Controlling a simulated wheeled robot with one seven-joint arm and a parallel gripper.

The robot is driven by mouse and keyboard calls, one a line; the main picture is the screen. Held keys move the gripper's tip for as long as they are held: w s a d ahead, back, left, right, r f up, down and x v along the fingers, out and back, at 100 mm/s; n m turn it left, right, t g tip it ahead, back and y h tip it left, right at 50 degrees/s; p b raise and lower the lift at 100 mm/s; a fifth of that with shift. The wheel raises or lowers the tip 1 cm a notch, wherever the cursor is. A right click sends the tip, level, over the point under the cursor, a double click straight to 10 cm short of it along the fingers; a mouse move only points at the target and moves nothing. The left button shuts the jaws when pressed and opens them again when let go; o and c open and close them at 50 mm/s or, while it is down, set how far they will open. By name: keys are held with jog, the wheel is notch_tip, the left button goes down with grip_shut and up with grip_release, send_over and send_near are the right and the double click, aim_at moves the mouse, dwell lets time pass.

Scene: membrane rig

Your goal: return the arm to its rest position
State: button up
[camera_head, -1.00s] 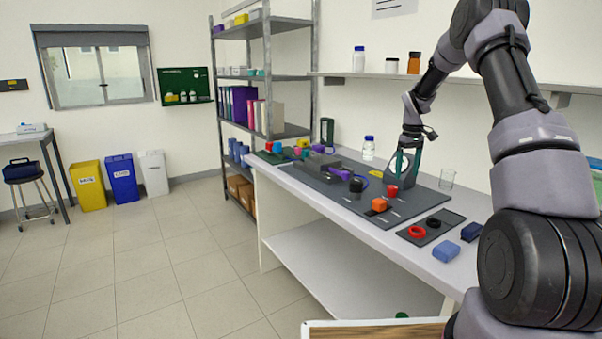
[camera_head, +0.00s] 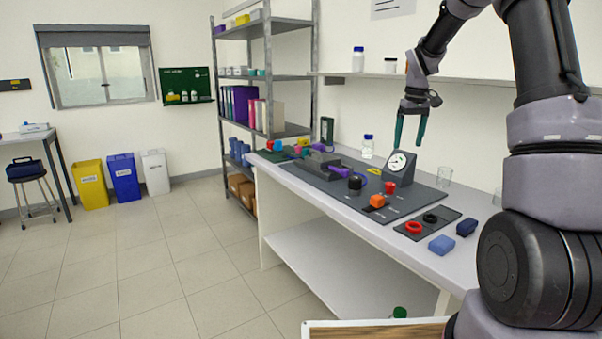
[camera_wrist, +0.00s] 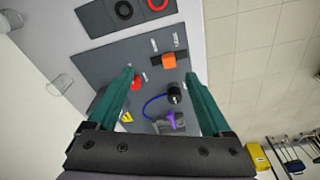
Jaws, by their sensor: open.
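My gripper (camera_head: 411,130) hangs over the back of the workbench in the head view, fingers pointing down, apart from everything. Its two green fingers stand wide with nothing between them; they also show in the wrist view (camera_wrist: 160,92). Below the fingers stands a grey wedge-shaped gauge (camera_head: 399,167) with a white dial. The dark mat (camera_head: 345,188) under it holds a red knob (camera_head: 390,187), an orange block (camera_head: 377,201) and a black cylinder (camera_head: 355,183). My arm rises on the right of the head view and bends over to the gripper.
A wall shelf (camera_head: 450,81) runs behind my arm, with bottles on it. A blue-capped bottle (camera_head: 367,147) and a clear beaker (camera_head: 444,176) stand on the bench. A small tray (camera_head: 442,216) with rings and blue blocks (camera_head: 441,245) lie nearer.

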jog(key=s+a+r+m+t, duration=0.1)
jog(key=s+a+r+m, duration=0.1)
jog(key=s+r, duration=0.5)
jog(key=s+a+r+m+t, duration=0.1)
jog(key=s+a+r+t, duration=0.15)
jog(key=s+r, duration=0.45)
jog(key=s+a+m+t+y, duration=0.1)
jog(key=s+a+m, duration=0.1)
jog(key=s, duration=0.8)
jog(key=s+a+m+t+y, duration=0.1)
jog(key=s, duration=0.9)
jog(key=shift+a+f+m, duration=0.4)
jog(key=shift+f, duration=0.05)
